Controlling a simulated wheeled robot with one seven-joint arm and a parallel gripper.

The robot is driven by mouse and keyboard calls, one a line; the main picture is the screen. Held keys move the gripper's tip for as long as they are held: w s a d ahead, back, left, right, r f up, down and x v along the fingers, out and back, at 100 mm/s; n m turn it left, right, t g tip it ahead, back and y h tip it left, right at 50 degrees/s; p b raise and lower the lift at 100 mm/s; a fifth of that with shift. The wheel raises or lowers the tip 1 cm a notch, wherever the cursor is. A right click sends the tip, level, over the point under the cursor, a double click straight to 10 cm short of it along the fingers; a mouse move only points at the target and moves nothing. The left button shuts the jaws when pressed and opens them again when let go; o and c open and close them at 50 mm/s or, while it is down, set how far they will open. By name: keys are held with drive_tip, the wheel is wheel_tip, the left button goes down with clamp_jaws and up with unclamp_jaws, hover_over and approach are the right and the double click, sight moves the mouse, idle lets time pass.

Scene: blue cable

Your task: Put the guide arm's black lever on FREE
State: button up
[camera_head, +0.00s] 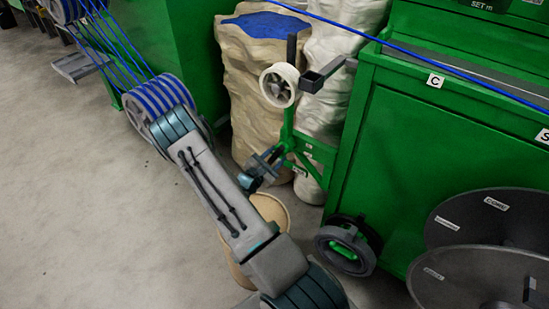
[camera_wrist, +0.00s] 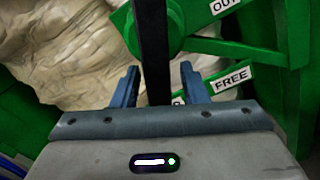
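The guide arm (camera_head: 288,128) is a green post beside the green machine, with a white wheel (camera_head: 279,86) near its top. In the wrist view the black lever (camera_wrist: 152,45) is a dark upright bar passing between the two blue fingers of my gripper (camera_wrist: 160,88). The fingers stand apart, with a visible gap on the lever's right side. The white FREE label (camera_wrist: 231,79) is on a green plate right of the lever. An OUT label (camera_wrist: 224,5) is higher up, cut by the frame edge. My gripper (camera_head: 262,168) is low beside the guide arm in the head view.
A green machine (camera_head: 420,140) stands on the right, with dark reels (camera_head: 470,275) in front. Wrapped tan (camera_head: 255,110) and white rolls stand behind the guide arm. A blue cable (camera_head: 400,48) runs overhead. A round tan container (camera_head: 272,210) is below my gripper.

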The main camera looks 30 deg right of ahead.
clamp_jaws()
